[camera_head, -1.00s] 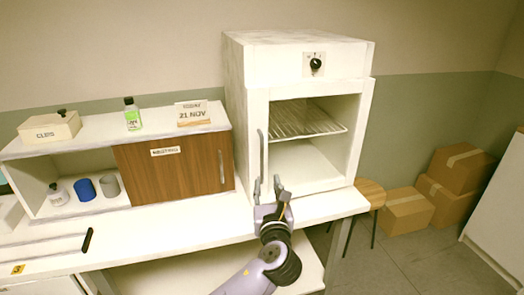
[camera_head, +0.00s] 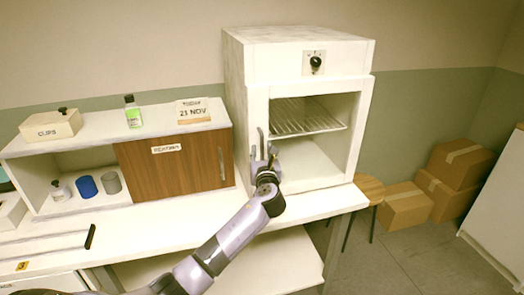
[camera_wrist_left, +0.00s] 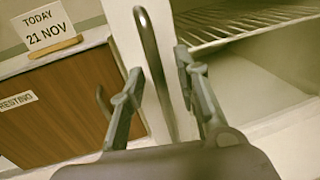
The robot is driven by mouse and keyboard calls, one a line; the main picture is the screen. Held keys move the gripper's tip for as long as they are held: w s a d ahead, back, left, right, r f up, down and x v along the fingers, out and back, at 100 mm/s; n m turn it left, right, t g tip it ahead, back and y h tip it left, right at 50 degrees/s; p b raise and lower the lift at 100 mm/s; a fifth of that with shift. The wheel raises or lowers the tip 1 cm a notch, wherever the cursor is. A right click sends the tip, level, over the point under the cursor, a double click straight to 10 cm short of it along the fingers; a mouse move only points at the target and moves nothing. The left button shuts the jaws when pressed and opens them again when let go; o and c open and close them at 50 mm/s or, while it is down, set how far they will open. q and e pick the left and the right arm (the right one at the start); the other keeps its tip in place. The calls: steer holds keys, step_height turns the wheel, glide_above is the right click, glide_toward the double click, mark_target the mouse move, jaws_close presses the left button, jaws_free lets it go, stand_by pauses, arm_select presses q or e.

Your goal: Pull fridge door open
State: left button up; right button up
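The white fridge (camera_head: 300,57) stands on the bench. Its front has a pale frame around a large window, with a wire rack (camera_head: 305,118) visible behind it. The door looks shut. A grey vertical bar handle (camera_head: 261,142) is on the door's left side; it also shows in the left wrist view (camera_wrist_left: 152,60). My left gripper (camera_head: 263,155) is open at the lower part of the handle. In the left wrist view, its two fingers (camera_wrist_left: 160,68) lie either side of the handle, apart from each other. Contact with the bar cannot be told. My right gripper is out of view.
Left of the fridge is a low cabinet with a wooden door (camera_head: 175,165), bearing a date sign (camera_head: 193,111), a green bottle (camera_head: 133,112) and a clips box (camera_head: 50,125). A stool (camera_head: 370,188) and cardboard boxes (camera_head: 405,206) stand right. The bench front (camera_head: 180,222) is mostly clear.

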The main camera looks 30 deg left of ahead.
arm_select(q)
steer(key=shift+w+a, duration=0.15)
steer(key=shift+c, duration=0.5)
jaws_close()
stand_by(0.4)
